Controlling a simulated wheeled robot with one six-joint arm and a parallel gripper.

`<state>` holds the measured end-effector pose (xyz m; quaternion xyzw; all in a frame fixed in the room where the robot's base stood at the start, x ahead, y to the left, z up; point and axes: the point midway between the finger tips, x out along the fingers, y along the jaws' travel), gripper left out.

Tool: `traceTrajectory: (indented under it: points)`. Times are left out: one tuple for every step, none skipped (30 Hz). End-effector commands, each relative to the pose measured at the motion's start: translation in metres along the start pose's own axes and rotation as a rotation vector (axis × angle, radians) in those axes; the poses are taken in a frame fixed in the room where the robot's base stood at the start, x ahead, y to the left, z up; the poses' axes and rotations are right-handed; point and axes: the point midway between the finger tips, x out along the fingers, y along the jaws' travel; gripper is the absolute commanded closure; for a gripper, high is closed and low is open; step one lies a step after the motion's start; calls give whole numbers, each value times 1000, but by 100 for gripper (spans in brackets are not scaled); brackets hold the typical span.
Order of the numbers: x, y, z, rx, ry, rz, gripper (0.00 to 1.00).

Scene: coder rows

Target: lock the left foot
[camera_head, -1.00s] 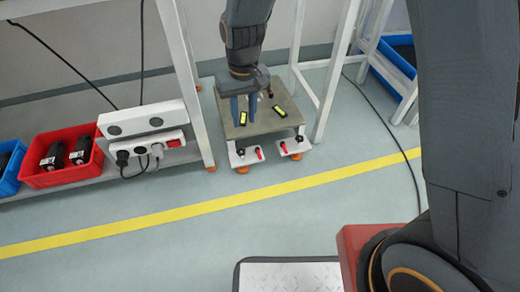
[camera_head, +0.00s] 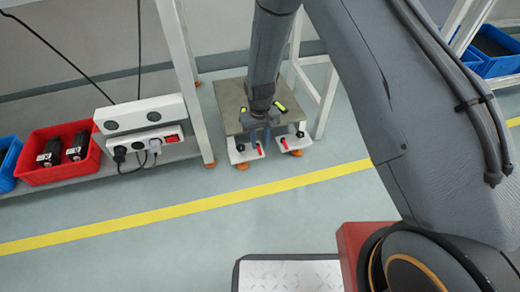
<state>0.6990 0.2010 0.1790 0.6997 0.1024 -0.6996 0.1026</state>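A low stand with a grey-brown top plate (camera_head: 232,98) is on the floor near the middle. On its front side are two white feet. The left foot (camera_head: 240,155) has a black knob (camera_head: 240,147) and a red lever (camera_head: 259,149). The right foot (camera_head: 298,144) has its own red lever (camera_head: 284,145) and black knob. My gripper (camera_head: 261,146) points down at the front edge of the stand, by the left foot's red lever. Its two blue-grey fingers look apart, with nothing seen held between them. Contact with the lever cannot be told.
A white rack post (camera_head: 194,90) stands close left of the stand, with a power strip (camera_head: 150,146) and a red bin (camera_head: 58,165) on the shelf. A white frame leg (camera_head: 326,100) is close on the right. Floor with a yellow line (camera_head: 190,210) lies clear in front.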

Motion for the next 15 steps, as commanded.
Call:
traceTrajectory:
  points:
    - [12, 0, 0, 0, -2, 0, 72]
    - [16, 0, 0, 0, -2, 0, 72]
    - [23, 0, 0, 0, -2, 0, 72]
    - [28, 0, 0, 0, -2, 0, 72]
    - [32, 0, 0, 0, -2, 0, 72]
    - [36, 0, 0, 0, -1, 0, 72]
    - [39, 0, 0, 0, -1, 0, 72]
    - [41, 0, 0, 0, 0, 0, 72]
    - [43, 0, 0, 0, 0, 0, 72]
    - [44, 0, 0, 0, 0, 0, 72]
    - [45, 0, 0, 0, 0, 0, 72]
    - [45, 0, 0, 0, 0, 0, 72]
    - [45, 0, 0, 0, 0, 0, 72]
    - [44, 0, 0, 0, 0, 0, 72]
    - [44, 0, 0, 0, 0, 0, 72]
